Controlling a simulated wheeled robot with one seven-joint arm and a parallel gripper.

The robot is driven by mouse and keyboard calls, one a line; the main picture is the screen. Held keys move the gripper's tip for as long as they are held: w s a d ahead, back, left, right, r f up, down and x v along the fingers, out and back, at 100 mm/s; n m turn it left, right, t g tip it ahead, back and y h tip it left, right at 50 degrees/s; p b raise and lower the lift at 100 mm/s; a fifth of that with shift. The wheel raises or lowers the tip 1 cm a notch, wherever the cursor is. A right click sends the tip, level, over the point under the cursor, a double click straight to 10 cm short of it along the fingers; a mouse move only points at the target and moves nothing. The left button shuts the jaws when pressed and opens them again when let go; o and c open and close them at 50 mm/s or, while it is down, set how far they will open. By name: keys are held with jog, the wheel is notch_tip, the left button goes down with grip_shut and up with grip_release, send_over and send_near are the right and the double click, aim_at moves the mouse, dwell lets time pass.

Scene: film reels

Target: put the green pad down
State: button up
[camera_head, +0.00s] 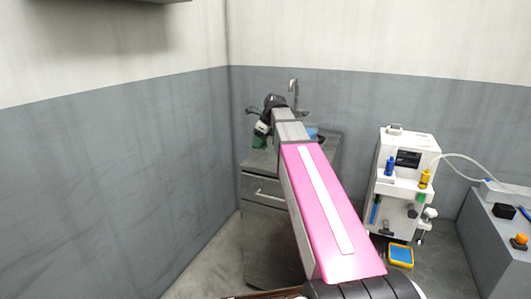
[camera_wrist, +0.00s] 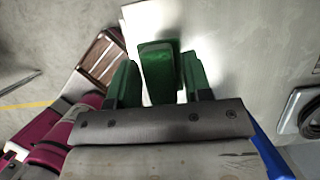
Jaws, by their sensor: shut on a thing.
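The green pad (camera_wrist: 158,68) shows in the wrist view as a green block between the two green fingers of my gripper (camera_wrist: 160,82). My gripper is shut on it. In the head view my gripper (camera_head: 260,137) is at the far end of my outstretched arm, by the left side of the grey sink cabinet. A small green patch shows at its tip, too small to tell pad from fingers. In the wrist view a pale grey surface lies behind the pad. I cannot tell whether the pad touches it.
The grey cabinet (camera_head: 266,226) has a drawer handle and a tap (camera_head: 292,88) at its back. A white machine (camera_head: 404,165) with blue and yellow parts stands right of my arm. A blue and yellow box (camera_head: 400,255) lies below it. A grey wall is close on the left.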

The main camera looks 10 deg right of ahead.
aim_at(263, 158)
jog(key=w+d+f, duration=0.2)
jog(key=w+d, duration=0.1)
jog(key=shift+w+f, duration=0.3)
jog(key=shift+f, duration=2.15)
jog(key=shift+f, duration=0.1)
jog(key=o, duration=1)
jog(key=shift+c, duration=0.2)
jog(key=v, duration=1.2)
